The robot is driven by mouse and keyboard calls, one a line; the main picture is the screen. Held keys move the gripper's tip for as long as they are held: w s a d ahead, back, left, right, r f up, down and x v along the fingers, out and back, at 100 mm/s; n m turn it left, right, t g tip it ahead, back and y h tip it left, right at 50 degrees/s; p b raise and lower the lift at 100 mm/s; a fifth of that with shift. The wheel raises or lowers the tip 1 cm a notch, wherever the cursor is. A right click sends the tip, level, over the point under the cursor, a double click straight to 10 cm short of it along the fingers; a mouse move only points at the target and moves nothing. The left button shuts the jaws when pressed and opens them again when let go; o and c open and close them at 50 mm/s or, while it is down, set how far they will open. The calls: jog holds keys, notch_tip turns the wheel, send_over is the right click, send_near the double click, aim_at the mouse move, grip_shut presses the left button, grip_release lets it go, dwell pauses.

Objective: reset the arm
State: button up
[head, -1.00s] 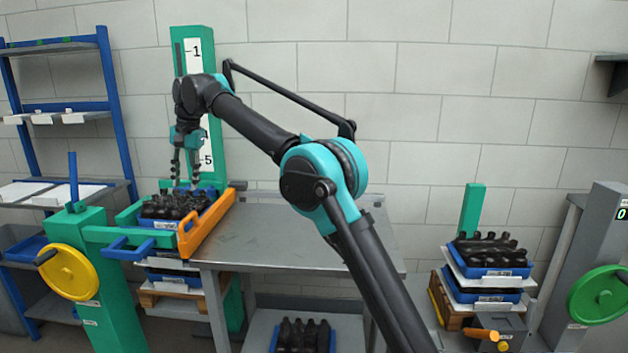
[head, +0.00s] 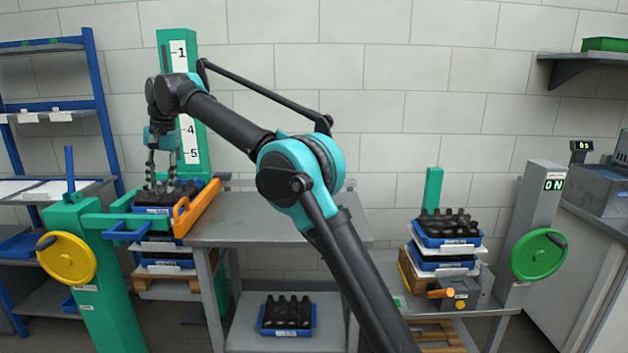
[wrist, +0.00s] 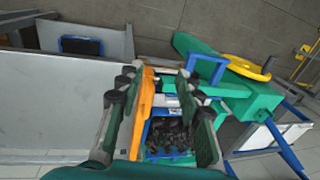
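My gripper (head: 161,184) hangs from my arm at the left in the head view, pointing down over a blue crate (head: 151,210) of dark bottles. In the wrist view my gripper (wrist: 160,95) has its fingers spread wide, with nothing held between them. The crate of dark bottles (wrist: 172,138) shows below and between the fingers. Whether the fingertips touch any bottle is unclear in the head view. My arm reaches across the middle of the head view, bent at a teal elbow joint.
An orange bar (head: 196,208) edges the crate beside the grey table (head: 265,232). A green post (head: 183,105) stands behind. A yellow wheel (head: 66,259) is at left, a green wheel (head: 539,255) at right. Another bottle crate (head: 447,240) tops a stack at right.

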jog(key=w+d+f+t, duration=0.1)
jog(key=w+d+f, duration=0.1)
jog(key=d, duration=0.7)
jog(key=w+d+f, duration=0.3)
jog(key=d, duration=0.5)
jog(key=w+d+f+t, duration=0.1)
jog(key=w+d+f, duration=0.1)
jog(key=d, duration=0.7)
jog(key=s+d+f+t, duration=0.1)
jog(key=s+d+f, duration=0.35)
jog(key=d, duration=0.45)
jog(key=s+d+f, duration=0.3)
jog(key=d+f, duration=0.2)
jog(key=d, duration=0.5)
jog(key=s+d+f+h, duration=0.1)
jog(key=s+d+f, duration=0.7)
jog(key=s, duration=0.2)
jog(key=s+d+f+t+h, duration=0.1)
jog(key=s+d+f, duration=0.7)
jog(key=s, duration=0.3)
jog(key=shift+s+d, duration=0.2)
jog(key=shift+d, duration=0.4)
